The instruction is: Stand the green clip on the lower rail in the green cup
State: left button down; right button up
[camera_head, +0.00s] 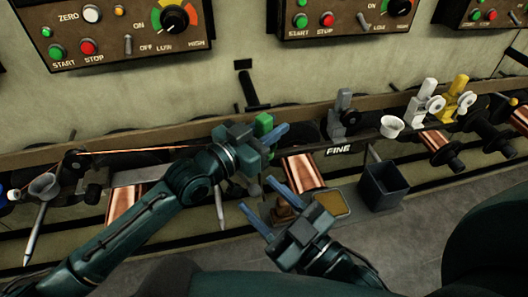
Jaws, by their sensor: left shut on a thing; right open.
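The green clip (263,123) is upright at my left gripper (276,134), which is shut on it at the rail in the middle of the view. The gripper hides the clip's lower part. I cannot make out a green cup; the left gripper and forearm cover that stretch of rail. My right gripper (257,195) is open and empty, lower and nearer, in front of the rails, with its fingers pointing up and left.
A grey clip (342,115), a white clip (426,101) and a yellow clip (456,97) stand to the right. A white cup (391,126) is on the rail. A dark open bin (384,187) stands right of my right gripper. Copper spools (305,172) lie below the rail.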

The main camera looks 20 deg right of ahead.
pick_arm(q)
jog(key=c, duration=1.1)
grip_release()
pick_arm(e)
jog(key=shift+s+f, duration=0.1)
jog(key=shift+f, duration=0.05)
pick_arm(q)
jog(key=p+v, duration=0.1)
jog(key=v, duration=0.3)
jog(key=shift+s+a+r, duration=0.1)
jog(key=shift+a, duration=0.25)
jog(key=p, duration=0.2)
send_near(258, 135)
jog(key=shift+s, duration=0.15)
pick_arm(e)
jog(key=shift+d+r+g+h, duration=0.3)
jog(key=shift+d+h, duration=0.15)
jog(key=shift+h, duration=0.25)
jog(key=shift+a, duration=0.15)
